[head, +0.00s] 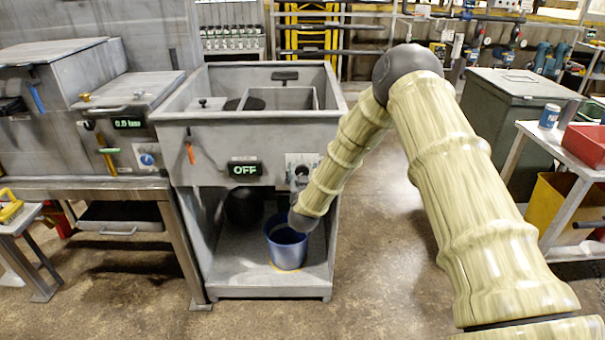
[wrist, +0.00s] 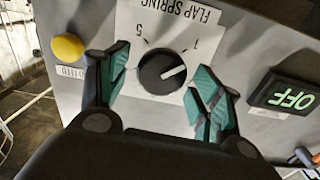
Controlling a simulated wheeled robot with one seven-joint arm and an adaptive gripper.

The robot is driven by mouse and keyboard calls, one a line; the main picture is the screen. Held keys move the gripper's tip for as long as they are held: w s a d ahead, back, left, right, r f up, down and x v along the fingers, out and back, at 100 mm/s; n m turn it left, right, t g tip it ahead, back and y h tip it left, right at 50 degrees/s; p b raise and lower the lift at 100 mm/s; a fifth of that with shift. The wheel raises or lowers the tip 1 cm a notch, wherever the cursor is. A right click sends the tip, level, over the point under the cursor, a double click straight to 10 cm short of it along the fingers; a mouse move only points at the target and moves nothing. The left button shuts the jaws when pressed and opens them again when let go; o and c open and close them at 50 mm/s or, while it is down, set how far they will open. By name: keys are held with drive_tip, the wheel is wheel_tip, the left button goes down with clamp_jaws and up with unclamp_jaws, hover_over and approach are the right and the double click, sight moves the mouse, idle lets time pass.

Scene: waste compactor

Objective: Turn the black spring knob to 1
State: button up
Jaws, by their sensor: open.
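The black spring knob (wrist: 158,78) sits on a white plate (wrist: 177,22) marked "FLAP SPRING", which appears upside down in the wrist view. Its white pointer line points right and slightly up, near the 1 but a little below it in the picture; the 5 is at upper left. My gripper (wrist: 160,88) is open, with one green-padded finger on each side of the knob. A gap shows on the left; on the right the finger is close, and I cannot tell whether it touches. In the head view the knob (head: 302,172) is small and my gripper is not clearly visible.
A yellow button (wrist: 67,47) is beside the left finger, and a green "OFF" display (wrist: 290,97) is to the right. In the head view, a blue bucket (head: 287,247) stands on the compactor's lower shelf (head: 240,275). An orange handle (head: 190,150) hangs on the front.

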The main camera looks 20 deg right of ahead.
drive_tip(key=shift+c, duration=0.4)
drive_tip(key=c, duration=0.9)
drive_tip(key=shift+n, duration=0.4)
drive_tip(key=o, duration=1)
drive_tip(key=v, duration=1.2)
